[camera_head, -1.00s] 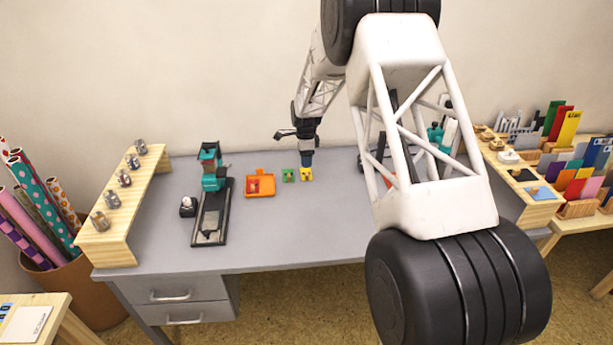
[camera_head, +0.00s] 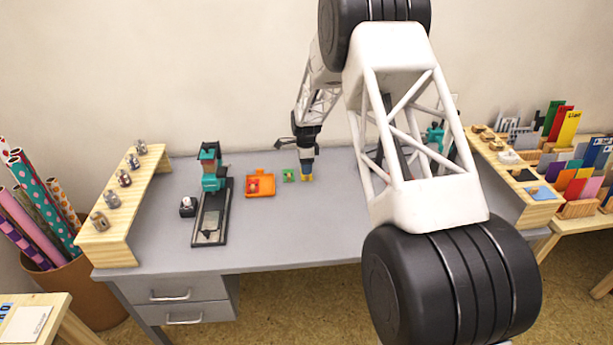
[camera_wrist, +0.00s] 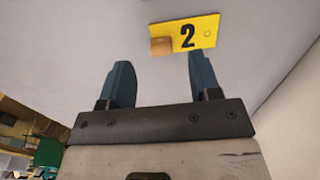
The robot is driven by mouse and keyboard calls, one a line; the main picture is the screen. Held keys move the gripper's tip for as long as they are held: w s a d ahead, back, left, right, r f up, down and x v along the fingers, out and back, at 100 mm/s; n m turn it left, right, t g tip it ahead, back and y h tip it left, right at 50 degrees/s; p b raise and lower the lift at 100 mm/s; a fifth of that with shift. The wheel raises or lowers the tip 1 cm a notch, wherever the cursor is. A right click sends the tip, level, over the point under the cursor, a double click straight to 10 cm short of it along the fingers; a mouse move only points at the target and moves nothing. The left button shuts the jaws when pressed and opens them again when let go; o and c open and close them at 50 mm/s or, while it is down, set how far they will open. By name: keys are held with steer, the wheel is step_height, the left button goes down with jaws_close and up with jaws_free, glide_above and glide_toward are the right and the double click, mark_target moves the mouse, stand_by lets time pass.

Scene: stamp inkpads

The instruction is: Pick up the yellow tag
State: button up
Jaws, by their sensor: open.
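The yellow tag (camera_wrist: 205,31) carries a black "2" and a small hole at its right end in the wrist view. It lies just beyond the fingertips of my gripper (camera_wrist: 155,62), nearer the right finger. The two dark blue fingers are apart with nothing between them. A small tan block shape covers the tag's lower left corner. In the head view my gripper (camera_head: 306,171) points down at the tag (camera_head: 307,178), which is mostly hidden behind it.
A green tag (camera_head: 289,175) lies just left of my gripper, and an orange tray (camera_head: 261,194) is beyond it. A black and teal stamping device (camera_head: 211,215) stands farther left. The grey desk (camera_head: 300,235) is clear in front.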

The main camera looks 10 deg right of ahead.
steer(key=shift+f, duration=2.2)
steer(key=c, duration=0.8)
